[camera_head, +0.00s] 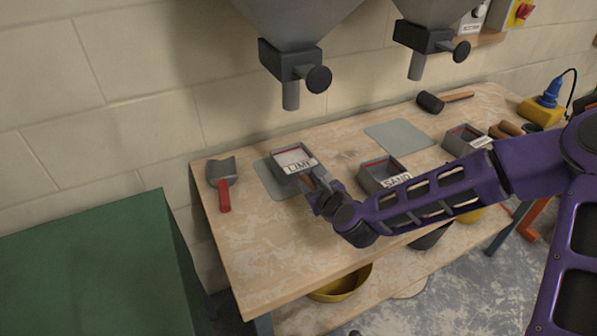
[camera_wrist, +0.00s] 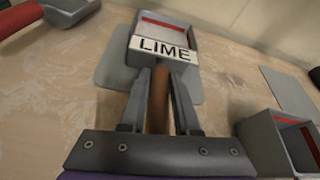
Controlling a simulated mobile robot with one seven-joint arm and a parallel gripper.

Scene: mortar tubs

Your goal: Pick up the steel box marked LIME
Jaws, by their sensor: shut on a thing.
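The steel box marked LIME (camera_head: 291,160) is an open grey box with a white label and a red line on its inner wall. It is over a grey mat (camera_head: 264,178) at the left part of the wooden bench. It also shows at the top of the wrist view (camera_wrist: 166,28). A brown wooden handle (camera_wrist: 158,105) runs from the box towards my wrist. My gripper (camera_head: 320,183) is shut on this handle, with one finger on each side in the wrist view (camera_wrist: 160,82). I cannot tell whether the box touches the mat.
A box marked SAND (camera_head: 384,173) stands to the right, with another similar box (camera_head: 466,140) farther right. A red-handled scoop (camera_head: 223,180) lies left of LIME. Two grey hoppers (camera_head: 291,75) (camera_head: 430,40) hang above the bench. A mallet (camera_head: 431,102) lies at the back.

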